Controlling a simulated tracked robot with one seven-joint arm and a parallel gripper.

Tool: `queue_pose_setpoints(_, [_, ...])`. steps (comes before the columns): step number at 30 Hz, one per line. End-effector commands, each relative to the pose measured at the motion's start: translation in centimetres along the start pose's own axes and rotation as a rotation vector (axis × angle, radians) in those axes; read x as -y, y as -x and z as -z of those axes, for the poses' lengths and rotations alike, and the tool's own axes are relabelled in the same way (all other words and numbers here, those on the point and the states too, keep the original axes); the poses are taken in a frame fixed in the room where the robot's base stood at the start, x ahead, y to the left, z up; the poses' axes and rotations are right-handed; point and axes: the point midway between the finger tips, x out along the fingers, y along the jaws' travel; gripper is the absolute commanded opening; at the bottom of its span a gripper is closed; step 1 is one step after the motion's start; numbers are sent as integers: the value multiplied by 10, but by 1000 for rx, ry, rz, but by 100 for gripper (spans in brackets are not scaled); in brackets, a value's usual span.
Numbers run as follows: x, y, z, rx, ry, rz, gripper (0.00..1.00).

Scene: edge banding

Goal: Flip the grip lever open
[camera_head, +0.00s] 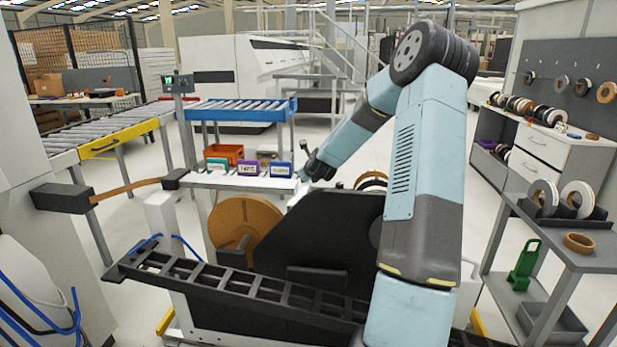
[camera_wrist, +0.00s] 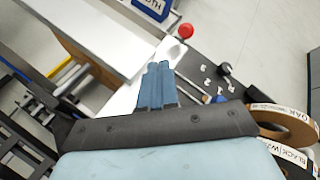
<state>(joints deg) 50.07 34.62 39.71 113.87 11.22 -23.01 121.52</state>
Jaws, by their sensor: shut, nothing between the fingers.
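My gripper (camera_wrist: 158,72) is shut and empty, its two blue fingers together in the wrist view. It is over the edge between a white surface and a dark panel with white marks (camera_wrist: 205,72). A red ball knob (camera_wrist: 185,30) stands beyond the fingertips, slightly right, apart from them. A black knob (camera_wrist: 224,68) is at the panel's right. I cannot tell which of these belongs to the grip lever, or its position. In the head view my gripper (camera_head: 304,173) is at the machine's far side, beside a small dark upright part (camera_head: 305,148).
Labelled bins (camera_head: 249,168) stand on a white shelf left of my gripper. A large brown coil (camera_head: 243,228) and the black machine body (camera_head: 325,235) are nearer. Tape rolls (camera_wrist: 285,124) lie close at right in the wrist view. Open floor is behind.

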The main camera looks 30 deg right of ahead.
Motion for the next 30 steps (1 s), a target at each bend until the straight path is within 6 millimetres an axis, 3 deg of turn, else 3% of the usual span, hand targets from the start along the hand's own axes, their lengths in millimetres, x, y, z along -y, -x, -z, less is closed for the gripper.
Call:
queue_pose_setpoints(3, [18,-16,17,18,-160,41,0])
queue_pose_setpoints(9, [34,-27,27,39,-289,78,0])
queue_pose_setpoints(23, [34,-32,27,40,-299,79,0])
queue_pose_setpoints(30, [35,-63,27,40,-299,77,0])
